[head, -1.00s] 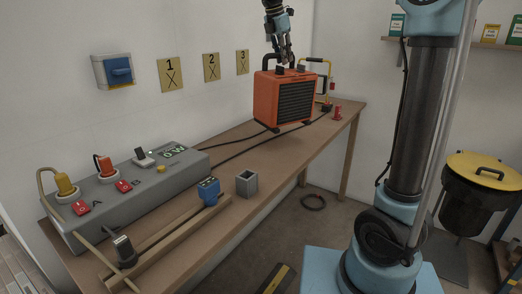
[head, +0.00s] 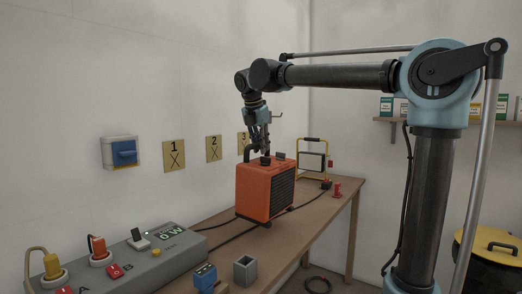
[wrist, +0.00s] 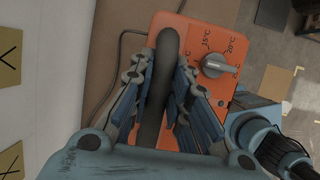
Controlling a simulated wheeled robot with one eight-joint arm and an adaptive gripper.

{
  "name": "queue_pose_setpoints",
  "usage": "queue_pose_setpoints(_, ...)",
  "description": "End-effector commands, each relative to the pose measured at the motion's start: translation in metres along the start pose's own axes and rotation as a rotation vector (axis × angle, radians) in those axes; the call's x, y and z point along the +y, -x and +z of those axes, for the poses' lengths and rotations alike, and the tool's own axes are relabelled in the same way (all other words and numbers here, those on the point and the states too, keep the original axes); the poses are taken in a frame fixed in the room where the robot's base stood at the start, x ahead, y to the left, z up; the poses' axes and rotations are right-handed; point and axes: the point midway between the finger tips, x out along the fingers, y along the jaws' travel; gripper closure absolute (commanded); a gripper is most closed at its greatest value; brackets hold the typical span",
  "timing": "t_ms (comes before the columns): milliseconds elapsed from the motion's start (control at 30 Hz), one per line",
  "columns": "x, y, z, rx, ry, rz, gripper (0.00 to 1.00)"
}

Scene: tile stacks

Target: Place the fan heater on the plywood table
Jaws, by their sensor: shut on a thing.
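The orange fan heater (head: 258,192) with a dark grille stands upright at the brown plywood table (head: 288,230), towards its far half. Its base appears level with the tabletop; I cannot tell whether there is a small gap. My gripper (head: 258,150) is above the heater, with its fingers shut on the dark top handle. In the wrist view my gripper (wrist: 165,75) has a finger on each side of the handle (wrist: 169,45). The heater's temperature dial (wrist: 217,65) lies to the right of the fingers. The heater's underside is hidden.
A grey socket unit (head: 120,270) with plugs fills the table's near left. A grey square cup (head: 245,270) and a blue device (head: 205,277) stand in front. A yellow-framed lamp (head: 313,160) and a red item (head: 337,188) are beyond the heater. Dark cable crosses the table.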

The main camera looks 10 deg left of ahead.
Motion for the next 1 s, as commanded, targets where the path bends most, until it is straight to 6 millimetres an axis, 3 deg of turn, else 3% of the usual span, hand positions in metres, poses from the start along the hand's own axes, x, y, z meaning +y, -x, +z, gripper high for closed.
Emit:
queue_pose_setpoints(800, -0.005, -0.062, -0.024, 0.0, -0.001, -0.001, 1.0)
queue_pose_setpoints(1000, -0.006, -0.066, -0.025, 0.002, -0.001, -0.003, 1.0)
